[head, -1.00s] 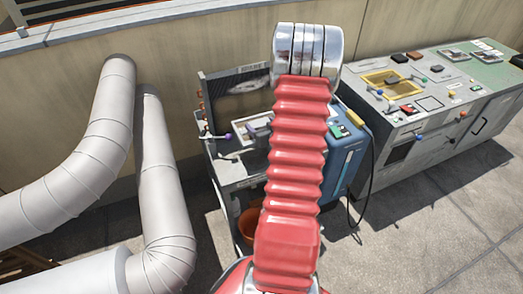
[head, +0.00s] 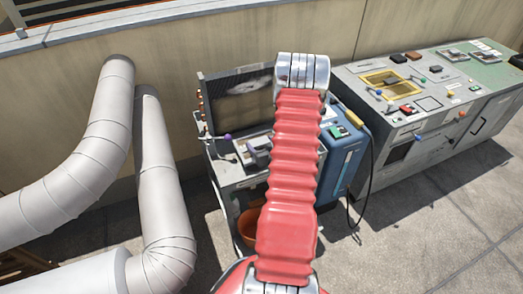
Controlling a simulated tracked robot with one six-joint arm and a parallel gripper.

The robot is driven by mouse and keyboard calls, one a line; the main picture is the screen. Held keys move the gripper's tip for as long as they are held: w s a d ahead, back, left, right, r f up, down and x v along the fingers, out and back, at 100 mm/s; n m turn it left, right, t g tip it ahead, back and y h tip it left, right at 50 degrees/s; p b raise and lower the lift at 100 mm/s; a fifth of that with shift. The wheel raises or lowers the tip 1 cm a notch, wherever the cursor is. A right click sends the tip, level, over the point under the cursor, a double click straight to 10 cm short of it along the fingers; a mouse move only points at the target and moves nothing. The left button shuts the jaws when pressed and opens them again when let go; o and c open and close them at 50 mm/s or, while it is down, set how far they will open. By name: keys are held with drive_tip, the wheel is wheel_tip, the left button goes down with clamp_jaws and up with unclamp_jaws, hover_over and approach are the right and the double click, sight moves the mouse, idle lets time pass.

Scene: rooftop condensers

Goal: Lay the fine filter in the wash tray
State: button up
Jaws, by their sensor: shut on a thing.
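My gripper (head: 258,146) shows only in part as a small grey shape left of my red arm, over the bench by the wall. It is shut on a flat, pale-rimmed panel, which looks like the fine filter (head: 243,154); the arm hides its right side. The panel is low over the grey bench top, and I cannot tell whether it touches anything. I cannot make out the wash tray for certain.
A dark-framed finned coil panel (head: 240,106) stands at the back of the bench. A blue machine (head: 343,150) with a cable stands right of my arm. A grey workbench (head: 430,100) holds several small items. Large pale ducts (head: 165,180) fill the left.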

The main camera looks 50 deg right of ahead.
drive_tip(key=shift+f, duration=2)
drive_tip(key=shift+f, duration=0.1)
drive_tip(key=o, duration=1.2)
drive_tip(key=shift+s, duration=0.1)
drive_tip(key=v, duration=1.2)
